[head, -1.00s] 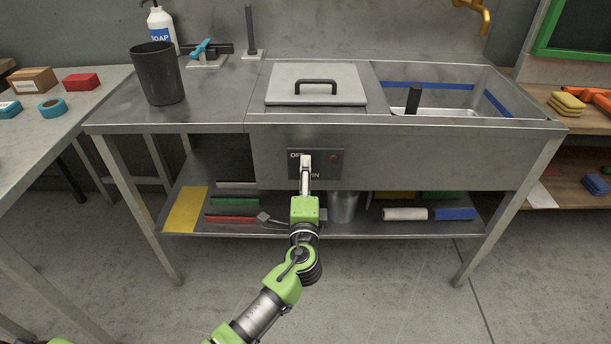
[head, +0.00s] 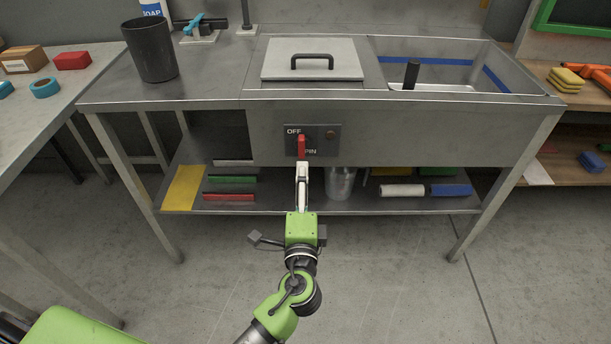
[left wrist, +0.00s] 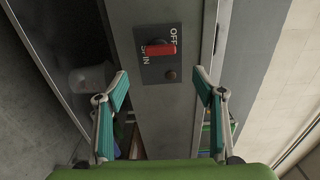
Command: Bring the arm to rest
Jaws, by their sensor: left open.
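The control panel (head: 325,147) on the front of the steel sink bench carries a red lever (head: 301,147), an OFF label, a partly covered SPIN label and a round brown button. The lever stands upright in the head view; I cannot tell which label it points to. My left gripper (head: 302,172) is just below and in front of the panel, seen edge-on. In the left wrist view its teal-padded fingers (left wrist: 162,88) are spread and empty, and the red lever (left wrist: 160,49) lies beyond them, apart from both. My right gripper is not in view.
The bench top (head: 205,90) holds a black bin (head: 151,50) and a lidded basin (head: 312,62) beside an open sink. Its lower shelf, close to my gripper, holds a clear container (head: 340,183) and coloured rolls. The floor in front is clear.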

